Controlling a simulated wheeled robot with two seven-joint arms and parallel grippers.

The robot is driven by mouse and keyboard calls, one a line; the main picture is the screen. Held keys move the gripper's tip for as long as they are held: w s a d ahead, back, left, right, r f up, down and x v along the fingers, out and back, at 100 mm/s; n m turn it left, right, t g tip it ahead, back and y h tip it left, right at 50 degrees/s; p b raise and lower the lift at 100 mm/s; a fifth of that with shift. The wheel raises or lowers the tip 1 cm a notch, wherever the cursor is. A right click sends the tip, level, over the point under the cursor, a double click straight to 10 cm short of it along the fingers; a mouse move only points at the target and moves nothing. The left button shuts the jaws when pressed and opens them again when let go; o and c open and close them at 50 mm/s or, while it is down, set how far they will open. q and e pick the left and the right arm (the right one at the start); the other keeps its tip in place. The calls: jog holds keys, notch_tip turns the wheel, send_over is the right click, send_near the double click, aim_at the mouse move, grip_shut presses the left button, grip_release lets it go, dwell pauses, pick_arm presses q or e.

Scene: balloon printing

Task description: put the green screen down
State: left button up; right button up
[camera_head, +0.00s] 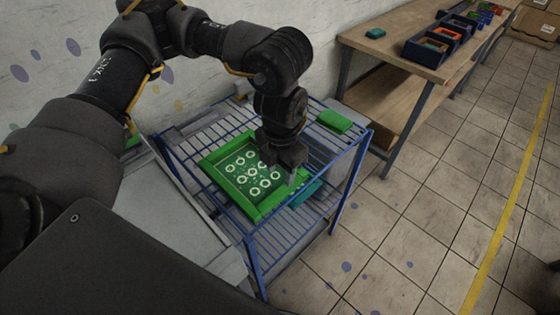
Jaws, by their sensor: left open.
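The green screen (252,211) is a green frame around a green panel with several white ring marks. It lies on the wire top of a blue rack (285,240) in the middle of the head view. My left gripper (291,178) is open and points down over the screen's right part, near its right edge. Its wrist hides part of the screen's far right corner. I cannot tell whether the fingers touch the frame. My right gripper is not in view.
A green block (334,121) sits at the rack's far right corner. A teal item (305,193) shows beside the screen's right edge. A wooden bench (400,48) with colored bins (440,42) stands at the back right. The tiled floor (420,210) on the right is clear.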

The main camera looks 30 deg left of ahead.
pick_arm(q)
jog(key=shift+r, duration=1.9)
